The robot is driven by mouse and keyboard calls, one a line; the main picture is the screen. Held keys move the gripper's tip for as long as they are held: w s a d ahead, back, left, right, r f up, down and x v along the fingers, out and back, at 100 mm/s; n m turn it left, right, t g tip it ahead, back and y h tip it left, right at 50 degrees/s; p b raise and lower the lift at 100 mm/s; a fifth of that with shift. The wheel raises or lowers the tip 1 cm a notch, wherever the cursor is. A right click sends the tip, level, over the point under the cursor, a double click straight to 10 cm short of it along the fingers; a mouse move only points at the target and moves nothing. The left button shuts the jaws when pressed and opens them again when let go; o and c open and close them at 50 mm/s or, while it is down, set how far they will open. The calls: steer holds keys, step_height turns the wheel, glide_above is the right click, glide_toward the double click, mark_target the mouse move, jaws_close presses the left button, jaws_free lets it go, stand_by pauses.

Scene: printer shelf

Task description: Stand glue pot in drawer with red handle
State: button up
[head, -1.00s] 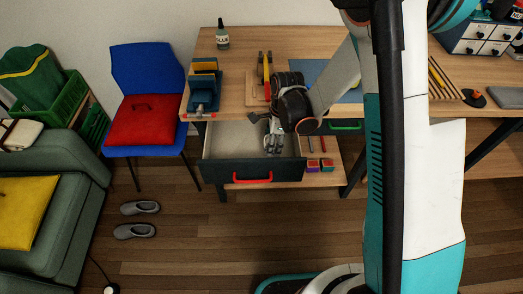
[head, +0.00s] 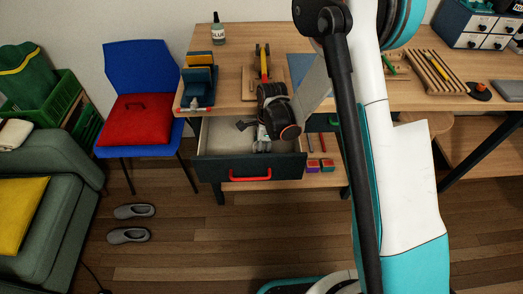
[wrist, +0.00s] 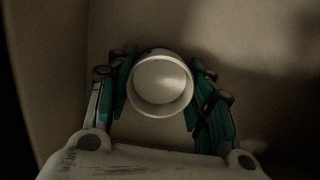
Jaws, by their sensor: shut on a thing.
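In the wrist view a white round pot (wrist: 162,84), seen from its end with a raised rim, sits between my teal finger pads, which press on both sides. I take it to be the glue pot. In the head view the pot is hidden behind my wrist and fingers. My gripper (head: 257,140) is low over the pulled-out drawer with the red handle (head: 250,174), near its right inner side. Pale drawer surfaces surround the pot in the wrist view. I cannot tell whether its base touches the drawer floor.
The drawer's left part (head: 220,135) looks empty. A bottle labelled GLUE (head: 218,34) stands at the back of the desk (head: 290,38). A blue tool holder (head: 198,88) stands above the drawer's left side. Small coloured boxes (head: 320,165) sit on the lower shelf at right.

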steer(key=o, duration=1.2)
steer(key=r+p, duration=0.1)
steer(key=r, duration=0.3)
steer(key=d+r+p, duration=0.1)
steer(key=r+p, duration=0.1)
steer(key=r, duration=0.2)
steer(key=r+p, duration=0.1)
steer(key=r, duration=0.3)
steer(key=shift+d+p, duration=0.2)
steer(key=shift+p, duration=0.1)
